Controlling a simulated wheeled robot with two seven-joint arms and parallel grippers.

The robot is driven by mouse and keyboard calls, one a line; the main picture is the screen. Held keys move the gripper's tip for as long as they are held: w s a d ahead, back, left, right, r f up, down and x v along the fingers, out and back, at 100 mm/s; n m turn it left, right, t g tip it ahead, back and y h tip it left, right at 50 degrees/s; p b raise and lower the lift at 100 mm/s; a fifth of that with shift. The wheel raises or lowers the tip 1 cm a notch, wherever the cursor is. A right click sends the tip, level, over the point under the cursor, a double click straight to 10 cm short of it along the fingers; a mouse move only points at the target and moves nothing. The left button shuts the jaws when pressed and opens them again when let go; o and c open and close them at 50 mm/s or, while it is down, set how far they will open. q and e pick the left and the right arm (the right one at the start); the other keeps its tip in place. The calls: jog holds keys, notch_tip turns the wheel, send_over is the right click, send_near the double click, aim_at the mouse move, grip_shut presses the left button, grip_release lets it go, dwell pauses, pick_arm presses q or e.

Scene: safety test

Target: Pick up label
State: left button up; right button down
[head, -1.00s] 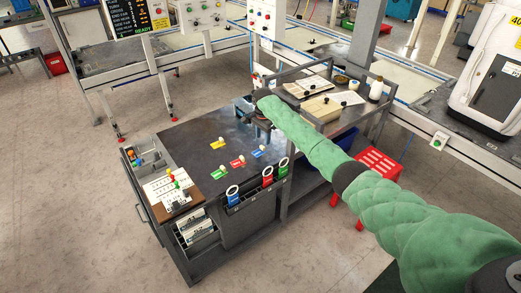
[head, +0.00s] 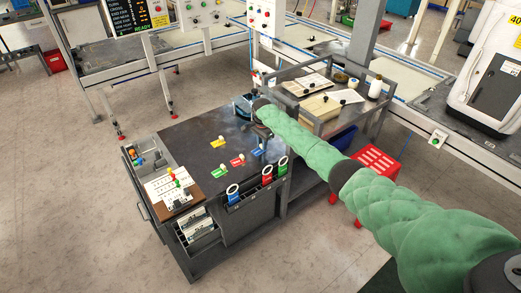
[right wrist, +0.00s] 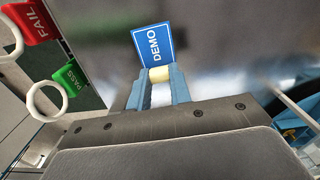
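In the right wrist view a blue label (right wrist: 153,45) reading "DEMO" stands out past my right fingertips (right wrist: 160,72). Its pale yellow knob sits between the two blue fingers and fills the narrow gap, so the gripper looks shut on it. In the head view my right gripper (head: 259,146) is low over the dark tabletop and largely hides the blue label. Any lift of the label off the table cannot be told. A yellow label (head: 218,143), a red label (head: 238,160) and a green label (head: 218,173) lie to the left. My left gripper is out of view.
Ringed tags hang at the workbench's front edge: blue (head: 232,193), red (head: 267,176) and green (head: 282,166). A shelf with papers (head: 320,104) rises behind the gripper. The mid-left tabletop is clear.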

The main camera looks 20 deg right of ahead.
dwell(0.3)
